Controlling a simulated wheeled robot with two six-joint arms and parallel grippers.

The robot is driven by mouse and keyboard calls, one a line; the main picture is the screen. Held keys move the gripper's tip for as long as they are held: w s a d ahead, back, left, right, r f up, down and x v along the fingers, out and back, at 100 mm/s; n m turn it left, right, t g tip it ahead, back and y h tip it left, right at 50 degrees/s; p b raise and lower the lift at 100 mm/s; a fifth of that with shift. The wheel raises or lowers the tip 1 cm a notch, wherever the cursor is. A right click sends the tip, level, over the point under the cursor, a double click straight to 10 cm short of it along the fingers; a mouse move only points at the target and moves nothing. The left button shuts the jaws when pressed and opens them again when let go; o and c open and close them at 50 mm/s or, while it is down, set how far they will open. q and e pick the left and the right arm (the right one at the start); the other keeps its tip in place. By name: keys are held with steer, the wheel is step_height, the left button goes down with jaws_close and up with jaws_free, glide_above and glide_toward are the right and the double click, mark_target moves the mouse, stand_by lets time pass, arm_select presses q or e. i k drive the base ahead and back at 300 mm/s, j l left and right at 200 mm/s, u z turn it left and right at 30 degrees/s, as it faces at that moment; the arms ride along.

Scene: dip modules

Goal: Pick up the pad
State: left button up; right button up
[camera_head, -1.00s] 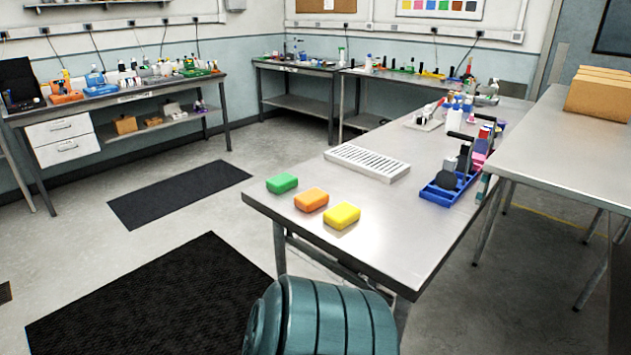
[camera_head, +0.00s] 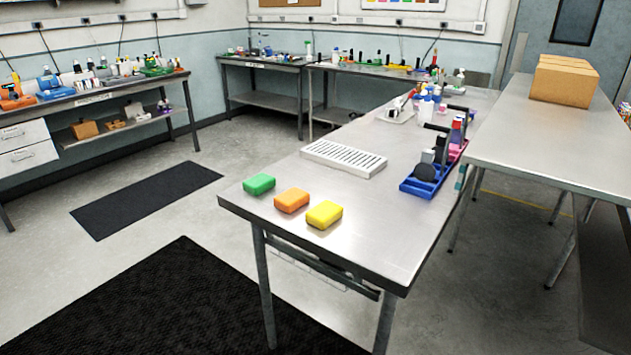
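A dark round pad-like thing (camera_head: 425,172) sits at the near end of a blue caddy (camera_head: 411,190) on the right side of the metal table. Three sponge-like blocks lie in a row near the table's front left edge: a green one (camera_head: 259,184), an orange one (camera_head: 292,200) and a yellow one (camera_head: 324,214). I cannot tell which of these is the pad. Neither of my grippers is in view.
The metal table (camera_head: 375,225) holds a white slotted tray (camera_head: 344,158) and bottles farther back. A second table (camera_head: 560,135) with cardboard boxes (camera_head: 565,78) stands at the right. Dark mats (camera_head: 147,198) lie on the floor. The table's front right area is clear.

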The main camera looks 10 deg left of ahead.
mark_target(255, 185)
steer(key=u, duration=0.75)
